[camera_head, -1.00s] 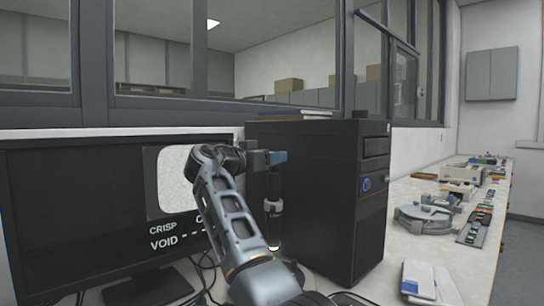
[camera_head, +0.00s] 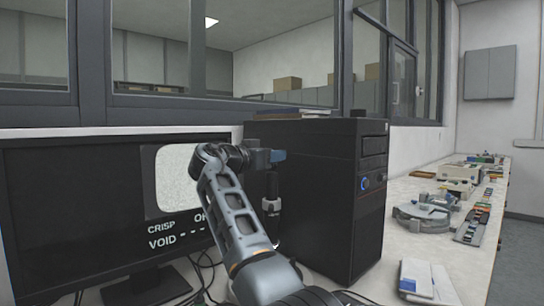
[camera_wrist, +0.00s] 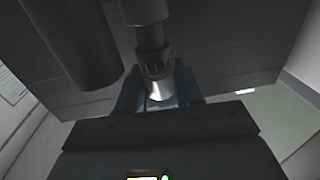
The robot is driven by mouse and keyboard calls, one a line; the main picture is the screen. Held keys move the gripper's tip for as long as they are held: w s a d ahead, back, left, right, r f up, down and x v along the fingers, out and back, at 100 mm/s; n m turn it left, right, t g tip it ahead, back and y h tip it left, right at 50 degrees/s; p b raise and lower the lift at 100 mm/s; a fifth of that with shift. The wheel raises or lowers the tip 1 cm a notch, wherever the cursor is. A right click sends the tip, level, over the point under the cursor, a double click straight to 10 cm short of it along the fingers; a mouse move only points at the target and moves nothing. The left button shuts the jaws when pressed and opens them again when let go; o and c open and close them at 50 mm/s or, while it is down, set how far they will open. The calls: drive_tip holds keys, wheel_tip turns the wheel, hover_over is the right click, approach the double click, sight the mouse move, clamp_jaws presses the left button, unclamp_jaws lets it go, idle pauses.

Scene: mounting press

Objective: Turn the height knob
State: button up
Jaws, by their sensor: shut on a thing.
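My gripper (camera_wrist: 160,88) shows in the wrist view with its two bluish fingers on either side of a dark ribbed knob, the height knob (camera_wrist: 155,65), and is shut on it. A pale, shiny part shows between the fingertips. In the head view my gripper (camera_head: 277,156) is at the upper right of my arm, in front of the black computer case. There the knob is hidden by the gripper. A black microscope tube with a grey ring (camera_head: 271,205) hangs below the gripper.
A monitor (camera_head: 75,210) at left shows a grey speckled picture and the words CRISP and VOID, partly covered by my arm. The black computer case (camera_head: 335,200) stands behind my gripper. Cables lie on the bench. Trays and small parts are farther right.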

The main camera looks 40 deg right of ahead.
drive_tip(key=shift+n+t, duration=0.6)
drive_tip(key=shift+t, duration=0.5)
drive_tip(key=shift+n+t+y, duration=0.6)
drive_tip(key=shift+n+t, duration=0.3)
drive_tip(key=shift+t, duration=0.4)
drive_tip(key=o, duration=0.9)
drive_tip(key=shift+a, duration=0.1)
drive_tip(key=v, duration=0.7)
drive_tip(key=shift+a+b, duration=0.3)
drive_tip(key=shift+b, duration=0.15)
drive_tip(key=shift+s, duration=0.15)
drive_tip(key=shift+s, duration=0.1)
